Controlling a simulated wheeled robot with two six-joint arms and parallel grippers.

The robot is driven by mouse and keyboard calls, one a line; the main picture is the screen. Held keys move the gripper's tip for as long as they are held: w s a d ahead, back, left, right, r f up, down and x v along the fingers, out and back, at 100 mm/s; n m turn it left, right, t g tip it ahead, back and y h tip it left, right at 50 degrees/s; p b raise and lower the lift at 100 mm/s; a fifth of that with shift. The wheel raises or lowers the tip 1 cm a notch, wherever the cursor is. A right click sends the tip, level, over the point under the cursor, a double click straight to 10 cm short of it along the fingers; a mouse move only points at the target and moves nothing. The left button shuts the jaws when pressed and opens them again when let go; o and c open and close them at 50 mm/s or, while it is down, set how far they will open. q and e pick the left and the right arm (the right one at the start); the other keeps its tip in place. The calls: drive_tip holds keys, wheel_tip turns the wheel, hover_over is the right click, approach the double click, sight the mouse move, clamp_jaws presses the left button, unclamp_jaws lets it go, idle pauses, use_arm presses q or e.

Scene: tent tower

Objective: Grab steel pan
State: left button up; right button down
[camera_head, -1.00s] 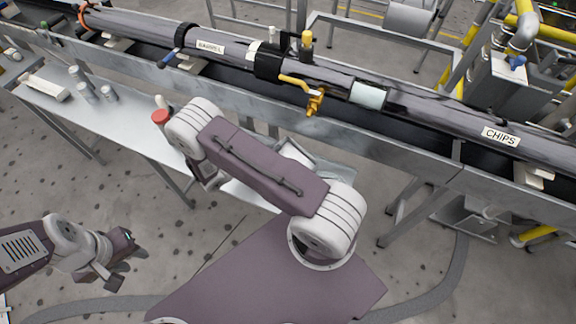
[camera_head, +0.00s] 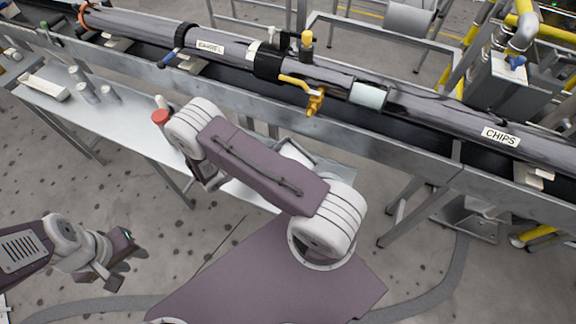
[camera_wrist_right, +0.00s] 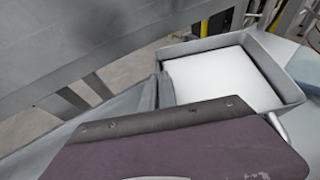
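A steel pan (camera_head: 318,158), a shallow grey tray with raised rims, sits on the bench behind my right arm, which hides much of it in the head view. In the right wrist view the pan (camera_wrist_right: 285,82) shows a pale inside and stands just beyond a purple part of mine with a dark bolted edge. Whether that part touches the pan I cannot tell. My right gripper's fingertips are not clearly shown in either view. My left gripper (camera_head: 124,260) hangs over the floor at lower left, away from the bench, with its fingers apart and empty.
A red-topped item (camera_head: 160,117) stands beside my right elbow. Small metal cylinders (camera_head: 88,92) and a pale block (camera_head: 45,87) are at the bench's left end.

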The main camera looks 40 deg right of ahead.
idle(0.3)
drive_tip(key=shift+r, duration=0.5)
drive_tip(key=shift+a+r, duration=0.25)
drive_tip(key=shift+r, duration=0.4)
drive_tip(key=shift+a+r, duration=0.2)
drive_tip(key=shift+r, duration=0.4)
drive_tip(key=a, duration=0.5)
drive_tip(key=s+a, duration=0.1)
drive_tip(key=a, duration=0.5)
drive_tip(key=a+b, duration=0.1)
drive_tip(key=a, duration=0.4)
drive_tip(key=shift+s+a, duration=0.2)
drive_tip(key=shift+a, duration=0.3)
